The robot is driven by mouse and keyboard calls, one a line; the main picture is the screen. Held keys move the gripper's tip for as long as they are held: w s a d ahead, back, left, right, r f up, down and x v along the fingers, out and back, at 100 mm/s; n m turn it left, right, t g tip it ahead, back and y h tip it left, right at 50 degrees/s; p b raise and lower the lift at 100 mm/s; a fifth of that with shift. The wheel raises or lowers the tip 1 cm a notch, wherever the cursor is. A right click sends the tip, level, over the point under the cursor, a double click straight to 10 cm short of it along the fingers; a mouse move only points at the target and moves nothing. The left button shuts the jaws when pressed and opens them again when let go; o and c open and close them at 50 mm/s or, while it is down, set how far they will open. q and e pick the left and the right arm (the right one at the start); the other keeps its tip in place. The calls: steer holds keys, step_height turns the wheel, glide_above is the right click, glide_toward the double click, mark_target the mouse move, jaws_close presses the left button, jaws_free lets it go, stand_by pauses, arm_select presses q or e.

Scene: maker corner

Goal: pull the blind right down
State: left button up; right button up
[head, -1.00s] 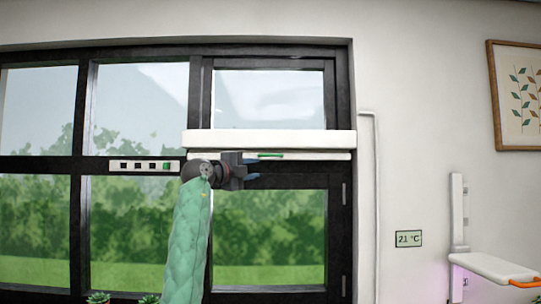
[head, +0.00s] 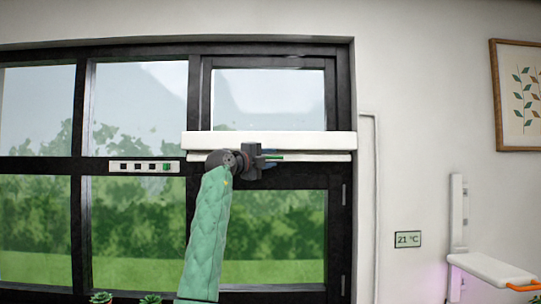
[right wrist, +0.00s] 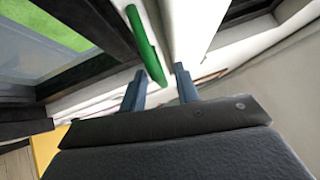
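The blind is rolled up in a white cassette (head: 290,140) above the right-hand window pane. Its white bottom rail (head: 325,157) hangs just under the cassette. A green grip (head: 280,157) sits on the rail and also shows in the right wrist view (right wrist: 146,42). My right gripper (head: 270,157) is at the left end of the green grip. In the right wrist view its two blue-grey fingers (right wrist: 159,76) are apart, with the near end of the grip between their tips. Contact cannot be told. My left gripper is out of view.
A white strip with several small squares (head: 145,167), the rightmost green, is on the window frame left of the blind. A white shelf (head: 490,268) with an orange handle juts out at the lower right. Small plants (head: 149,299) stand at the bottom edge.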

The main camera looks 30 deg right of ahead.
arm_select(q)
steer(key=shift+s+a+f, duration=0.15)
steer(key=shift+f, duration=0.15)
arm_select(e)
steer(key=shift+d, duration=0.3)
jaws_close()
